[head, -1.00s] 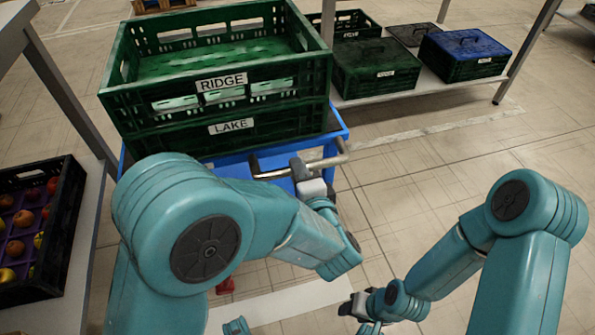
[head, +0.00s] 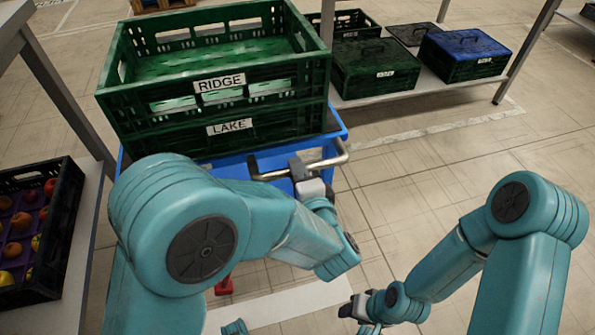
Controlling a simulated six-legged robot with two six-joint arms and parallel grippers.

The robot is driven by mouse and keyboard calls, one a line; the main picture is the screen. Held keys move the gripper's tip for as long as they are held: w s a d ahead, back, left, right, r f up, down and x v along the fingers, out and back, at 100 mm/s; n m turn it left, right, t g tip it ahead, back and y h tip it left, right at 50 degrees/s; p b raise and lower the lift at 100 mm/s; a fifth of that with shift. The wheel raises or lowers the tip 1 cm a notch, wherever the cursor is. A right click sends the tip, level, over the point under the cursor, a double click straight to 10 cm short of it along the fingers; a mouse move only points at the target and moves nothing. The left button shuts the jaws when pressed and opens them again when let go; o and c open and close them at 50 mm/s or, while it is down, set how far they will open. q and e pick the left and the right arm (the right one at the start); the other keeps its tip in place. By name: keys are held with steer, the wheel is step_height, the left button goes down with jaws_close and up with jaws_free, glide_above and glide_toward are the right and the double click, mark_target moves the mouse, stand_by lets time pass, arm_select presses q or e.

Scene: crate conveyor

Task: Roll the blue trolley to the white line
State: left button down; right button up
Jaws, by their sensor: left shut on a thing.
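The blue trolley (head: 236,168) stands in front of me and carries two stacked green crates, RIDGE (head: 218,100) on top and LAKE (head: 160,142) below. Its metal handle (head: 272,175) faces me. My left gripper (head: 300,172) is shut on the trolley handle, near its middle. The white line (head: 285,305) lies on the floor below, between my arms, partly hidden by my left arm. My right gripper (head: 352,308) is low over the floor at the line's right end, away from the trolley; its finger gap is too small to tell.
A black crate of fruit (head: 66,225) sits on a bench at the left. A rack at the back right holds a green lidded crate (head: 375,82) and a blue-lidded crate (head: 465,68). A red thing (head: 224,286) shows under the trolley. The floor at right is clear.

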arm_select(q)
steer(key=shift+s+f, duration=0.15)
steer(key=shift+f, duration=0.4)
steer(key=c, duration=1.1)
jaws_free()
steer(key=shift+o, duration=0.7)
steer(key=shift+f, duration=0.1)
steer(key=shift+r, duration=0.2)
steer(key=shift+r, duration=0.15)
